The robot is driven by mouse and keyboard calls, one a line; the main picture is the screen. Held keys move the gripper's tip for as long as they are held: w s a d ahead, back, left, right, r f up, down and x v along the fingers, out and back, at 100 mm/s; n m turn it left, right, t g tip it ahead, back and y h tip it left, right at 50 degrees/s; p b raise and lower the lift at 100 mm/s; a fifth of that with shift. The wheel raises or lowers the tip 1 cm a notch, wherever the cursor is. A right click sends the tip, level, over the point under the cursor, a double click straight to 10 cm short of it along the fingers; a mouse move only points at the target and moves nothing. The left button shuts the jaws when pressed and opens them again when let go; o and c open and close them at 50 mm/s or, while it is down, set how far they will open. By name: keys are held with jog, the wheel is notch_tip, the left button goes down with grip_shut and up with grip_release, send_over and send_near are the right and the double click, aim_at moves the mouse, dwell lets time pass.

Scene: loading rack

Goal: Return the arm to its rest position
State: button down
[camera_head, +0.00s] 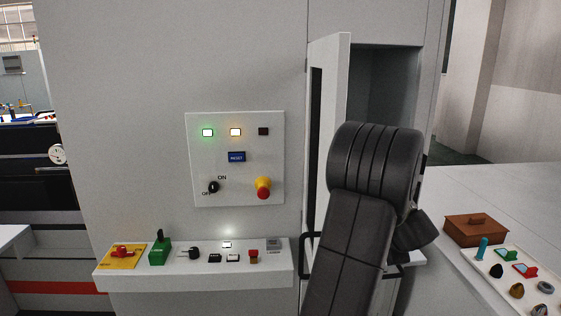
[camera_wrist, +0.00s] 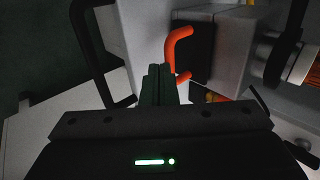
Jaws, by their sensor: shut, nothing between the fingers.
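My gripper (camera_wrist: 159,70) shows in the wrist view with its two dark fingers together and nothing between them. In the head view my dark arm (camera_head: 352,250) rises from the bottom, right of centre, in front of an open cabinet door (camera_head: 327,120). The arm is bent at a thick ribbed joint, and its far side hides the fingers there. In the wrist view an orange-red handle (camera_wrist: 179,34) is close beyond the fingertips; I cannot tell whether they touch it.
A control panel (camera_head: 210,160) with lit green and amber lamps is on the grey cabinet. A shelf of switches (camera_head: 275,280) juts out below it. A brown box (camera_head: 478,230) and a white tray (camera_head: 457,257) of small parts are at right. A black bar handle (camera_wrist: 85,45) lies left of the fingers.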

jog(key=shift+w+f, duration=0.2)
jog(key=shift+w, duration=0.25)
jog(key=shift+s, duration=0.9)
jog(key=shift+r, duration=0.1)
